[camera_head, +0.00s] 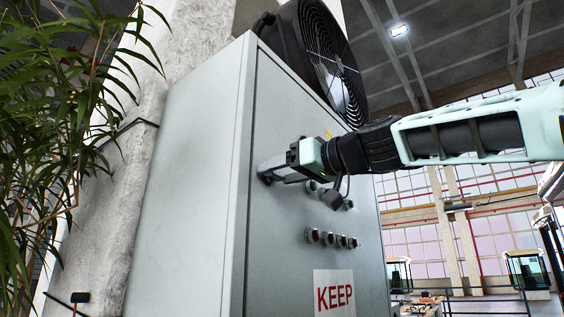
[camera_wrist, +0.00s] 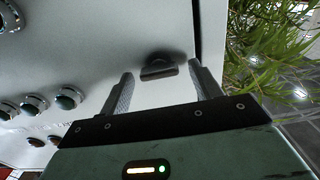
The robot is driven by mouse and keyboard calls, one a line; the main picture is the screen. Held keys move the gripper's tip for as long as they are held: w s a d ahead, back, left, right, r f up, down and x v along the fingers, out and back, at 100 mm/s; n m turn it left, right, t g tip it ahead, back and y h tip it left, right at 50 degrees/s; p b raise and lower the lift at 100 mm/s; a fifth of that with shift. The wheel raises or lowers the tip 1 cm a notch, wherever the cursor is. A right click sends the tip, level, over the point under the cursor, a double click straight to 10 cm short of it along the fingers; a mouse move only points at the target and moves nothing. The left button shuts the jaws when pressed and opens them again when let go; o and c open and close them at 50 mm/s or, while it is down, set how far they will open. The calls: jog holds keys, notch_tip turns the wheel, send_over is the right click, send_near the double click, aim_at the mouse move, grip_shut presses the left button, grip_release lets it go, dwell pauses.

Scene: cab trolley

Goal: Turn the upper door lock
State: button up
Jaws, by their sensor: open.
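The upper door lock (camera_wrist: 158,69) is a small dark grey knob on the pale cabinet door near its edge, seen in the wrist view. My gripper (camera_wrist: 161,76) is open, with one finger on each side of the lock. I cannot tell whether either finger touches it. In the head view my gripper (camera_head: 268,168) reaches in from the right to the upper part of the cabinet door (camera_head: 290,250). There the lock is mostly hidden by the fingers.
Several round buttons (camera_head: 330,238) sit on the door below and right of my gripper, above a KEEP sign (camera_head: 334,293). A black fan (camera_head: 325,60) stands at the cabinet's top. A leafy plant (camera_head: 60,130) is at left, beyond the cabinet side.

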jog(key=shift+w+a, duration=0.1)
jog(key=shift+a, duration=0.05)
jog(key=c, duration=1)
